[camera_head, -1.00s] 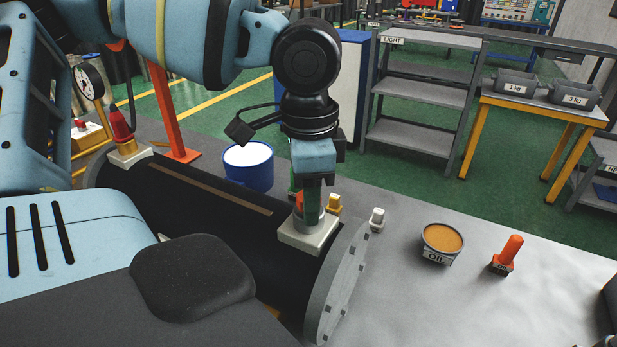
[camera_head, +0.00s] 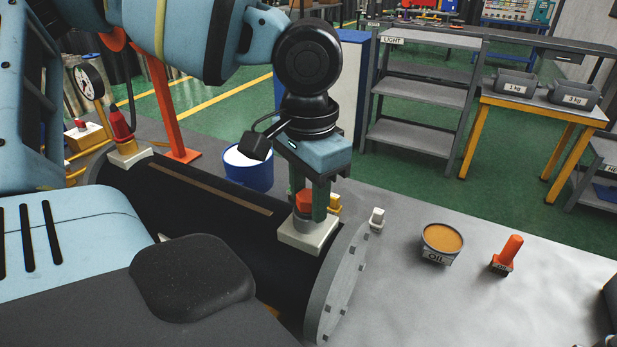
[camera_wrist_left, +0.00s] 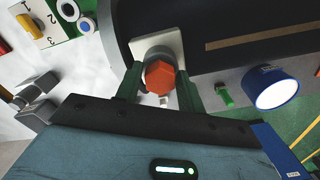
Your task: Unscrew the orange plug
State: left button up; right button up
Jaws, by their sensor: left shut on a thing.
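The orange plug (camera_head: 304,200) sits in a round fitting on a pale square block (camera_head: 309,233) on top of the black flanged cylinder, near its right end. My left gripper (camera_head: 307,208) points down from above, and its two green fingers are shut on the plug from both sides. In the left wrist view the plug (camera_wrist_left: 160,77) shows its hexagonal orange head between the fingers. The fitting's lower part is partly hidden by the fingers. My right gripper is not in view.
A blue container with white contents (camera_head: 248,168) stands behind the cylinder. An oil tin (camera_head: 442,243) and an orange-handled tool (camera_head: 508,252) stand on the grey table at the right. A red-topped fitting (camera_head: 122,128) is at the cylinder's left end.

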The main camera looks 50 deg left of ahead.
aim_at(309, 195)
pick_arm(q)
jog(key=shift+o, duration=0.3)
jog(key=shift+n, duration=0.7)
jog(key=o, duration=0.8)
jog(key=shift+n, duration=0.4)
jog(key=shift+c, duration=0.2)
jog(key=shift+w, duration=0.1)
jog(key=shift+r+p, duration=0.65)
jog(key=shift+r, duration=0.85)
jog(key=shift+r+p, duration=0.6)
jog(key=shift+r, duration=0.95)
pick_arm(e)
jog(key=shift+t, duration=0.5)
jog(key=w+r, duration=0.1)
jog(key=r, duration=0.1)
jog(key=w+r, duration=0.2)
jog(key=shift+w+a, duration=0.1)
